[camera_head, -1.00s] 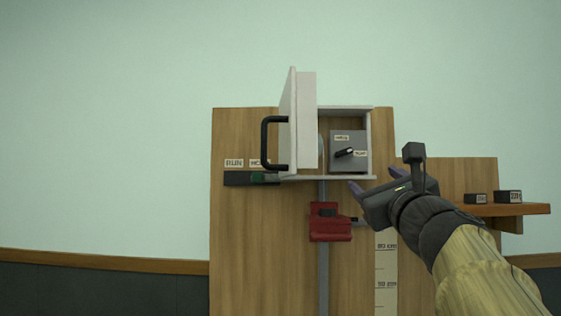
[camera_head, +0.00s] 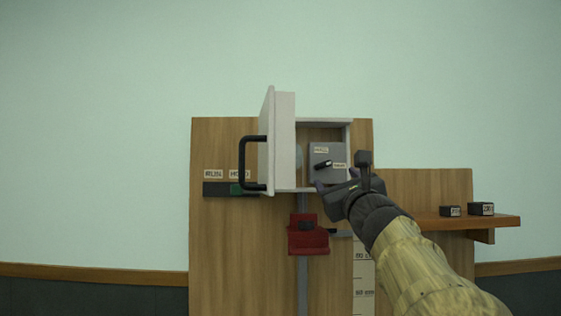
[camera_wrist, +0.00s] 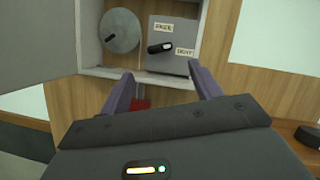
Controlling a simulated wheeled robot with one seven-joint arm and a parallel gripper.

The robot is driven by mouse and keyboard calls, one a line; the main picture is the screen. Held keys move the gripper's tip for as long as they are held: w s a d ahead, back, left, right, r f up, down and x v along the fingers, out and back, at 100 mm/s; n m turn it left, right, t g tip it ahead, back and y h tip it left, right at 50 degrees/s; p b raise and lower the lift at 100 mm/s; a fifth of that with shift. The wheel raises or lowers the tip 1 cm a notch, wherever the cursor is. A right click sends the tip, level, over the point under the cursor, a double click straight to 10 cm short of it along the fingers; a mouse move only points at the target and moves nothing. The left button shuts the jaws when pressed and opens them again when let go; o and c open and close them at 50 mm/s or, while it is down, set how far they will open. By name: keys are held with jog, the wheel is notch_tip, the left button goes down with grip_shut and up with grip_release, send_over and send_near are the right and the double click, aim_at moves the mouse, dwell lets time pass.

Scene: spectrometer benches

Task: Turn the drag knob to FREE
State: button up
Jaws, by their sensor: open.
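The drag knob (camera_head: 323,164) is a small black lever on a grey box (camera_head: 325,178) inside an open white cabinet. In the wrist view the knob (camera_wrist: 160,47) lies nearly level. A FREE label (camera_wrist: 163,29) sits above it and a second label (camera_wrist: 185,52), seemingly TIGHT, sits at its right. The knob's pale-marked end is toward the second label. My gripper (camera_head: 335,183) is at the cabinet's lower front edge, below the knob. In the wrist view its purple fingers (camera_wrist: 160,74) are apart and empty, with the knob beyond and above the gap.
The cabinet door (camera_head: 279,140) stands open on the left with a black handle (camera_head: 248,164). A grey disc (camera_wrist: 120,30) is left of the box. A red clamp (camera_head: 308,237) is on the rail below. A shelf (camera_head: 470,222) with two black blocks is at right.

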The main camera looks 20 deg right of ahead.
aim_at(324, 167)
jog(key=p+x, duration=0.3)
jog(key=x, duration=0.5)
jog(key=shift+w+r, duration=0.1)
jog(key=shift+w, duration=0.15)
jog(key=shift+c, duration=0.4)
jog(key=c, duration=0.9)
jog(key=shift+d, duration=0.1)
